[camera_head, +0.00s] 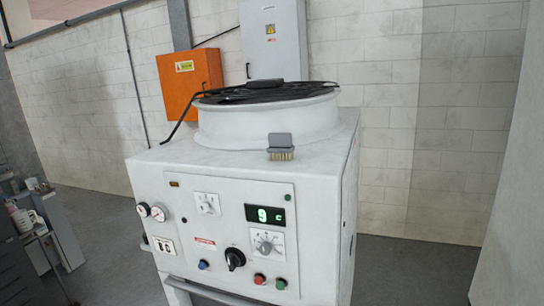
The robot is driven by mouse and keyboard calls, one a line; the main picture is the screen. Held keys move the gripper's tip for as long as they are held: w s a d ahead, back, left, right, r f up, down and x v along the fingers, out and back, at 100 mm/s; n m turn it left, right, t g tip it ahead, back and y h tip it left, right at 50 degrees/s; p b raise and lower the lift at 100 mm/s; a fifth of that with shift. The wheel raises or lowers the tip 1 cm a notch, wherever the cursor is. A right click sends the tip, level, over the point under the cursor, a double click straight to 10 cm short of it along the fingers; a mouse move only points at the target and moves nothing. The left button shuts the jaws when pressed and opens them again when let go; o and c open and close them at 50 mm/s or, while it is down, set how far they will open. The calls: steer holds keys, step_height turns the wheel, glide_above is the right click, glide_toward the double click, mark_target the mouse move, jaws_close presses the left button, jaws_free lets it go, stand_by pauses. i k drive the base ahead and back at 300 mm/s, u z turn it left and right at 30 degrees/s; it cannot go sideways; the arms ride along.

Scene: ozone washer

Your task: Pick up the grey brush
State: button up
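The grey brush (280,141) stands on the front part of the white washer's top, just in front of the raised round collar. Its grey handle plate points up and its tan bristles are at the bottom. The white washer (180,203) has a front panel with dials, coloured buttons, a black knob and a green display showing 9 C. My gripper is not in view.
A black grille and cable lie on top of the round collar (255,125). An orange box (188,88) and a grey cabinet (274,45) are on the brick wall behind. A cart with mugs (25,220) stands at the left. Grey floor shows clear at the right (410,270), beside a pale panel (518,190).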

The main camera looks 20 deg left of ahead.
mark_target(280, 147)
steer(key=u, duration=1.7)
steer(key=i, duration=2.35)
steer(key=z, duration=3.2)
steer(key=i, duration=0.5)
steer(key=z, duration=0.25)
